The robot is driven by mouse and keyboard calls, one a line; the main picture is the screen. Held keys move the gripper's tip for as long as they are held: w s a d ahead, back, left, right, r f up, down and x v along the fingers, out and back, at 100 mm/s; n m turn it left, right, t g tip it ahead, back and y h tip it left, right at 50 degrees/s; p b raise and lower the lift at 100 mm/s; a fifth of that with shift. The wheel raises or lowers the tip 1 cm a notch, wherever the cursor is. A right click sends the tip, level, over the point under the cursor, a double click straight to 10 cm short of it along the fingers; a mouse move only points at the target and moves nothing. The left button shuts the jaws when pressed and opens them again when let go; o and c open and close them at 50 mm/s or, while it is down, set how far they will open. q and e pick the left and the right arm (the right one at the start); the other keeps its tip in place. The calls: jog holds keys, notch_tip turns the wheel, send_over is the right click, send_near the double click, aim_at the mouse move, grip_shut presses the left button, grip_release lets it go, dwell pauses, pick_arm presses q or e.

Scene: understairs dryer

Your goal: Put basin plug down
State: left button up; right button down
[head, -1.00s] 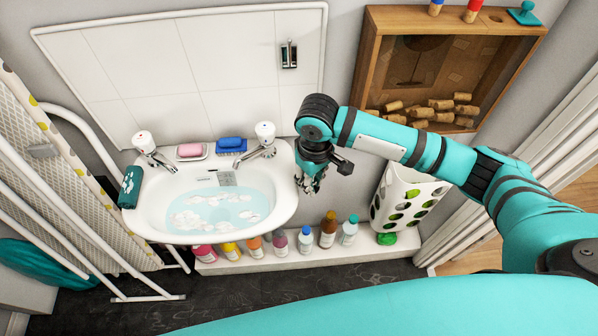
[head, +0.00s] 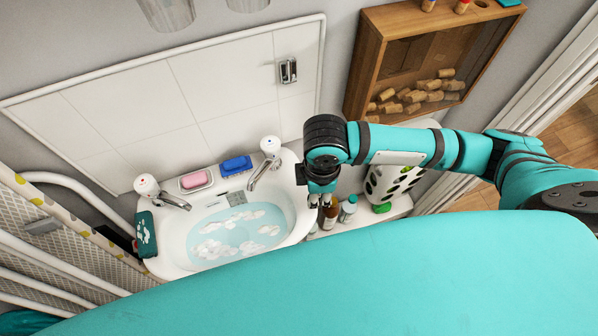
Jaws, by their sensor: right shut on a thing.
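My right gripper (head: 321,200) points down just beyond the right rim of the white basin (head: 172,250), apart from it as far as I can tell. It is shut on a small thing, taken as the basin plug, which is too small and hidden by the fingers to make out. The basin holds blue water with white foam (head: 240,236). My left gripper is out of view.
Two taps (head: 264,163) (head: 160,194), a pink soap (head: 195,180) and a blue soap (head: 236,164) are on the basin's back edge. Bottles (head: 348,208) stand below the gripper, beside a white holder (head: 390,182). A wooden cork box (head: 360,70) hangs above.

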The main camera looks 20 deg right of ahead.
jog(key=w, duration=0.2)
jog(key=w+a, duration=0.1)
jog(key=w, duration=0.1)
jog(key=shift+w+a+f, duration=0.1)
jog(key=shift+w+f, duration=0.05)
jog(key=shift+w, duration=0.25)
jog(key=shift+w+a+f+p, duration=0.15)
jog(key=shift+w+p, duration=0.05)
jog(key=shift+w, duration=0.4)
jog(key=shift+w+a+f+p, duration=0.1)
jog(key=shift+w+p, duration=0.1)
jog(key=shift+w, duration=0.35)
notch_tip(320, 180, down, 3)
jog(key=shift+p, duration=0.35)
jog(key=shift+f, duration=0.25)
jog(key=c, duration=1.7)
grip_release()
jog(key=shift+f, duration=0.1)
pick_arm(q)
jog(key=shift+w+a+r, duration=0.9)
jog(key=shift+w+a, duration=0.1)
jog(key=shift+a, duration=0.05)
pick_arm(e)
jog(key=o, duration=0.5)
jog(key=shift+c, duration=0.2)
